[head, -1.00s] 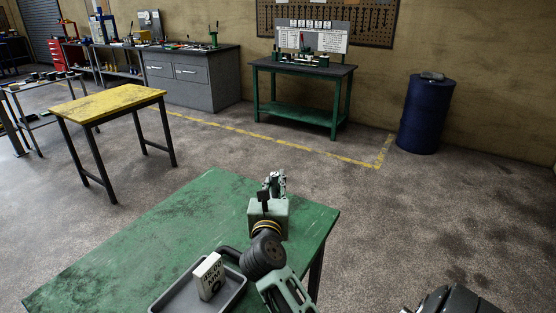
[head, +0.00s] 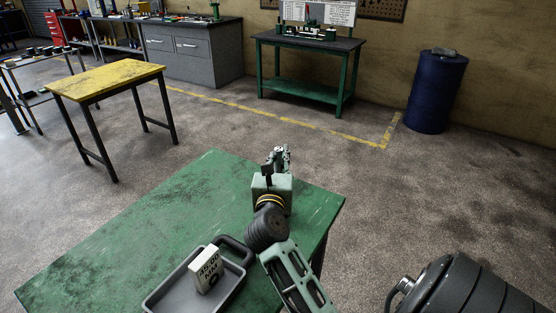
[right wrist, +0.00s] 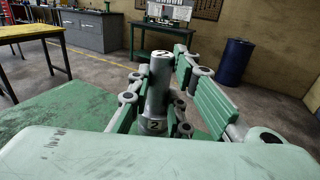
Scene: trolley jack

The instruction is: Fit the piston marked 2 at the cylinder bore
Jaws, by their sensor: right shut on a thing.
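My right gripper (head: 278,157) reaches out above the far right part of the green table. In the right wrist view it is shut on a grey metal cylinder, the piston marked 2 (right wrist: 160,75). The piston stands roughly upright between the green-padded fingers. A 2 shows on its top and another on a label low on its side. In the head view the piston is hard to make out behind the wrist. I cannot make out the cylinder bore in either view. My left gripper is not in view.
A grey tray (head: 158,299) with a white box marked 45.00 MM (head: 207,268) sits on the green table (head: 120,240). A yellow-topped table (head: 105,80), a green bench (head: 305,76) and a blue barrel (head: 437,95) stand beyond. Open floor lies between.

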